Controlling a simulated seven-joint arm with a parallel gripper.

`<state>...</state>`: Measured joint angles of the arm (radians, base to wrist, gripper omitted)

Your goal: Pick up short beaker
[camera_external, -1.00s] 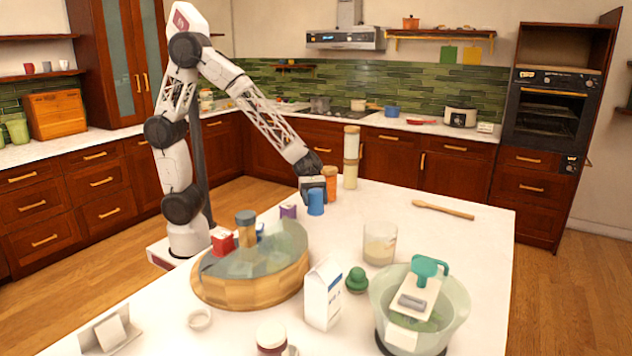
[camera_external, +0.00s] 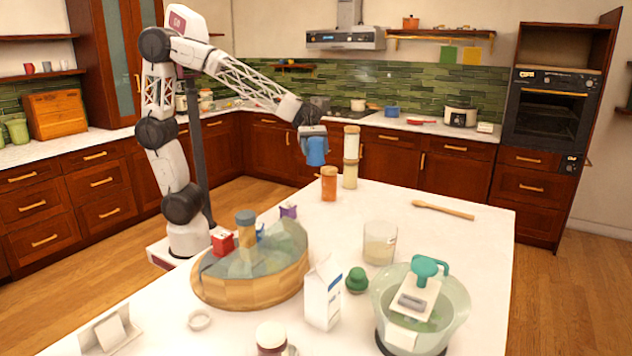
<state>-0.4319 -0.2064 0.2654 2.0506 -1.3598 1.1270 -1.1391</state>
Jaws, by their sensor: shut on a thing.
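A short blue beaker (camera_external: 316,153) hangs in the air at the far left end of the white counter, roughly upright. My gripper (camera_external: 312,136) is shut on its upper part and holds it clear above the countertop. The fingertips are small and partly hidden by the beaker. A clear glass beaker (camera_external: 380,244) with pale contents stands on the counter, well apart from my gripper.
An orange jar (camera_external: 328,184) and a tall pale canister (camera_external: 351,157) stand close to the right of the held beaker. A wooden spoon (camera_external: 442,210), a milk carton (camera_external: 322,295), a green bowl (camera_external: 455,300) and a round wooden basket (camera_external: 245,288) occupy the counter.

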